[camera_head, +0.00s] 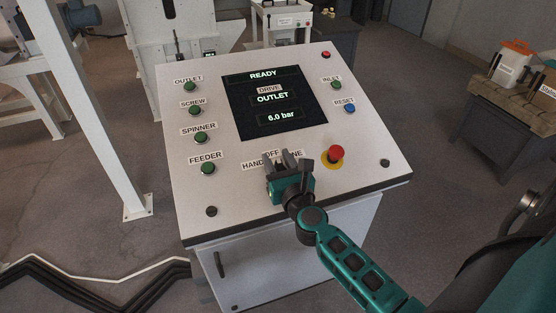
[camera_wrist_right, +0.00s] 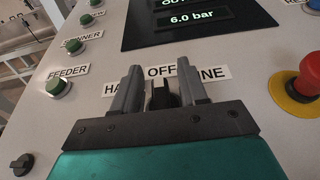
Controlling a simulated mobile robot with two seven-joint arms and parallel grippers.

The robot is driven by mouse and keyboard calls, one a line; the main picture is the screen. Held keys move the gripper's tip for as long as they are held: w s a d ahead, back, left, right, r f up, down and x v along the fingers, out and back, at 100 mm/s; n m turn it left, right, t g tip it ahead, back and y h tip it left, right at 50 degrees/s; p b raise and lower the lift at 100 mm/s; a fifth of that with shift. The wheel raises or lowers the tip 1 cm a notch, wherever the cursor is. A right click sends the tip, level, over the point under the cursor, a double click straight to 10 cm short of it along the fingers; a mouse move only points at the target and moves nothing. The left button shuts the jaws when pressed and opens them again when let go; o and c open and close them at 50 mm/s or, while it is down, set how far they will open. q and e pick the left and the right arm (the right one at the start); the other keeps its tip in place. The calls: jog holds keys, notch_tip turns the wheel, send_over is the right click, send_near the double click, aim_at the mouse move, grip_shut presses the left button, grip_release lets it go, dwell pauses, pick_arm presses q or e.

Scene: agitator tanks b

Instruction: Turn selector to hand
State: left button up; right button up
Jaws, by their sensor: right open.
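The selector (camera_wrist_right: 163,95) is a small black knob below the HAND / OFF / LINE label (camera_wrist_right: 165,72) on the sloped panel. In the right wrist view it shows between the two fingers, its handle pointing up toward OFF. My right gripper (camera_wrist_right: 160,90) is open, with one grey finger on each side of the knob; I cannot tell whether they touch it. In the head view the right gripper (camera_head: 281,163) covers the selector and part of the label. The display (camera_head: 273,104) reads READY, DRIVE OUTLET, 6.0 bar. My left gripper does not show.
A red emergency button (camera_head: 336,153) on a yellow ring sits right of the gripper. Green buttons line the panel's left side, with FEEDER (camera_head: 208,168) closest. A blue RESET button (camera_head: 349,108) is at right. A white post (camera_head: 95,110) stands left of the cabinet.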

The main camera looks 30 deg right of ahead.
grip_shut()
dwell(0.3)
